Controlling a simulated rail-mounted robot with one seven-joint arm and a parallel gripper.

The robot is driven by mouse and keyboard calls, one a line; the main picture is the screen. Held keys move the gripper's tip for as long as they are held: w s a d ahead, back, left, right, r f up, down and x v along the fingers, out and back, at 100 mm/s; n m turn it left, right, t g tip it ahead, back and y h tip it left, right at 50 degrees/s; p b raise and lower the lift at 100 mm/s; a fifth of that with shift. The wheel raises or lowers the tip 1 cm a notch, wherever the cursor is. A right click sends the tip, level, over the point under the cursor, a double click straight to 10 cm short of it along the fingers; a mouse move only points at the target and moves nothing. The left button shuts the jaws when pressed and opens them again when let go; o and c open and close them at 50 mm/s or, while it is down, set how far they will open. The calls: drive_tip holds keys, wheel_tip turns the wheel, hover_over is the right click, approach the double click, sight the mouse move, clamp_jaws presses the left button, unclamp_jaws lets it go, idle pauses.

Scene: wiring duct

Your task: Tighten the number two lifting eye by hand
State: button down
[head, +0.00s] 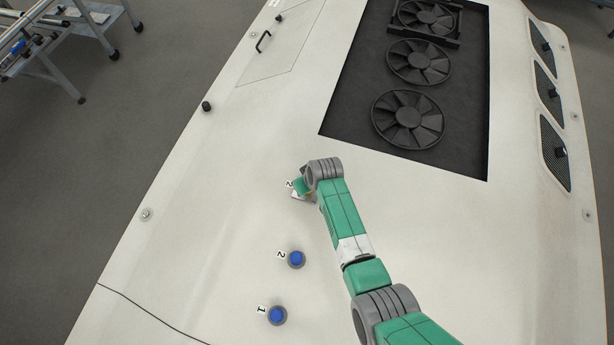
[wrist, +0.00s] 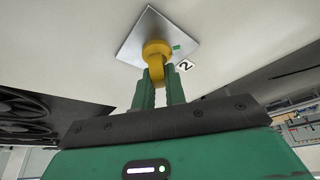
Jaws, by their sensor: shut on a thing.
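The number two lifting eye (wrist: 156,49) is yellow and stands on a square grey metal plate (wrist: 137,38) in the wrist view. A small green mark shows on the plate, and a label "2" (wrist: 186,65) sits beside it. My gripper (wrist: 158,76) has its two green fingers shut on the ring part of the eye. In the head view my gripper (head: 302,187) is at the panel beside a label "2" (head: 289,184); my wrist hides most of the eye there. Whether the eye's collar sits flush on the plate I cannot tell.
Two blue knobs stand nearer on the white panel, one by another label "2" (head: 296,259) and one by label "1" (head: 277,315). A dark recess (head: 350,115) with black fans lies beyond my arm. A black handle (head: 263,41) is at the far left.

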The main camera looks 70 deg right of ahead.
drive_tip(key=shift+r, duration=0.15)
drive_tip(key=c, duration=1.4)
unclamp_jaws()
drive_tip(key=shift+c, duration=0.2)
drive_tip(key=v, duration=0.7)
drive_tip(key=shift+r+p, duration=0.3)
drive_tip(key=shift+p, duration=0.15)
drive_tip(key=shift+s+a, duration=0.1)
drive_tip(key=shift+a, duration=0.05)
